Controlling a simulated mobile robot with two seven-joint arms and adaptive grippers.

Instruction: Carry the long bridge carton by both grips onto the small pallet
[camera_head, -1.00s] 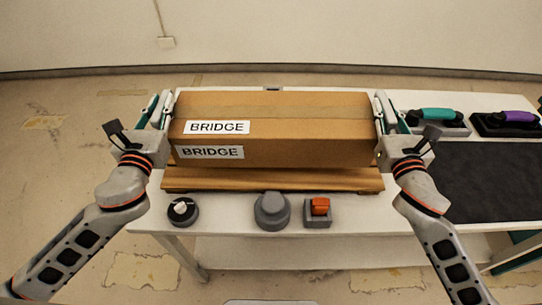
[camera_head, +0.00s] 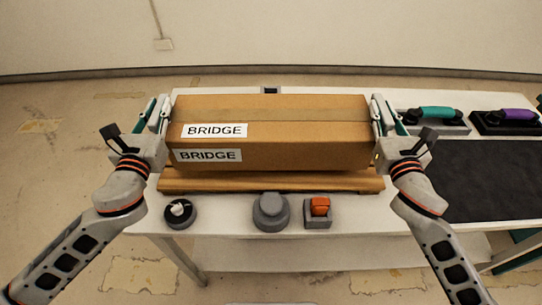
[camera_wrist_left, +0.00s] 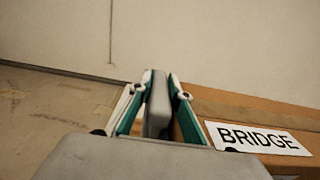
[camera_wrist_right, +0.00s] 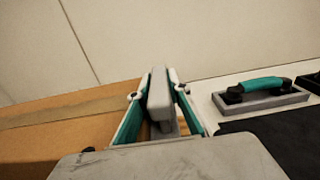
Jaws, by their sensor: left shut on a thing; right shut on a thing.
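The long brown bridge carton (camera_head: 270,145), with two BRIDGE labels, lies lengthwise across the table in the head view. The wooden small pallet (camera_head: 270,182) shows under its front edge; I cannot tell whether they touch. My left gripper (camera_head: 160,115) is shut on a grey grip at the carton's left end. That grip (camera_wrist_left: 157,105) stands between the fingers in the left wrist view. My right gripper (camera_head: 382,115) is shut on the grip at the right end, and this grip (camera_wrist_right: 160,95) shows in the right wrist view. The carton hides most of the pallet.
On the white table (camera_head: 225,218), a black knob (camera_head: 180,211), a grey round button (camera_head: 270,211) and an orange switch (camera_head: 319,208) stand before the pallet.

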